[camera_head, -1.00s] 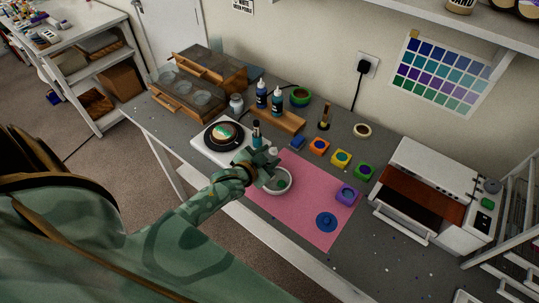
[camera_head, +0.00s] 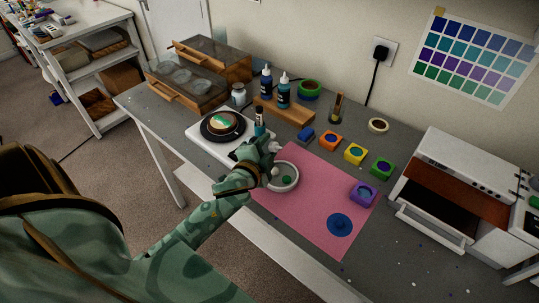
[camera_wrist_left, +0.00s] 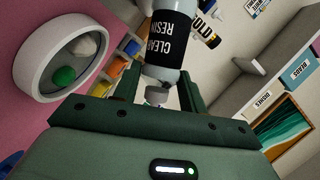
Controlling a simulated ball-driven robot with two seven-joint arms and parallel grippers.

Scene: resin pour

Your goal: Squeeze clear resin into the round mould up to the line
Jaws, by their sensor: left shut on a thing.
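The round mould (camera_head: 296,183) is a white, shallow ring-walled dish on the pink mat (camera_head: 325,205). In the left wrist view the mould (camera_wrist_left: 32,88) shows a green piece (camera_wrist_left: 64,76) and a pale lump (camera_wrist_left: 83,46) inside. My left gripper (camera_head: 264,152) is shut on the clear resin bottle (camera_wrist_left: 166,38), whose dark label reads "CLEAR RESIN". The gripper is at the mould's left rear edge. The bottle is mostly hidden by the hand in the head view, so its tilt is unclear. My right gripper is out of view.
Orange (camera_head: 329,140), yellow (camera_head: 355,153), green and purple (camera_head: 364,193) moulds sit to the right. A white oven (camera_head: 455,160) stands far right.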

